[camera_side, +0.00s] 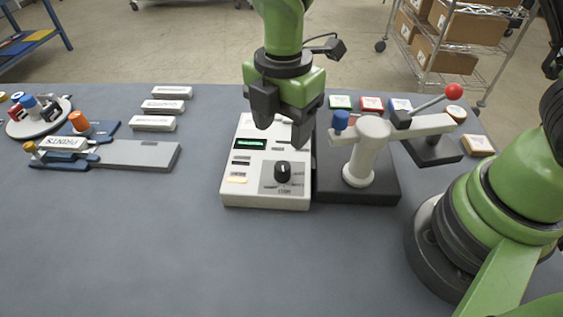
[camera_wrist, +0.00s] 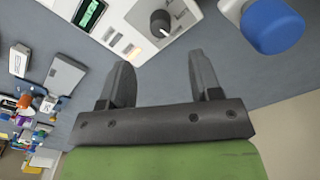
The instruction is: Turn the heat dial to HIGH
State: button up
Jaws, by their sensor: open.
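The heat dial (camera_side: 283,172) is a black knob on a grey plate at the front right of a white control box (camera_side: 236,197) with a green display (camera_side: 249,143). In the side view its white pointer mark and the small lettering around it are too small to read. My gripper (camera_side: 283,136) is open and empty, above the back part of the box and apart from the dial. In the wrist view the dial (camera_wrist: 160,23) shows at the top, beyond the gap between my two fingers (camera_wrist: 158,75), with a light mark on it.
A press with a white post (camera_side: 360,165), blue knob and red-balled lever (camera_side: 454,91) stands right of the box. Several white blocks (camera_side: 152,123) and a grey fixture (camera_side: 135,155) lie at left. The front table is clear.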

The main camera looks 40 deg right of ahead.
aim_at(283, 165)
notch_tip(283, 165, down, 9)
jog(key=shift+f, duration=0.15)
jog(key=shift+c, duration=0.2)
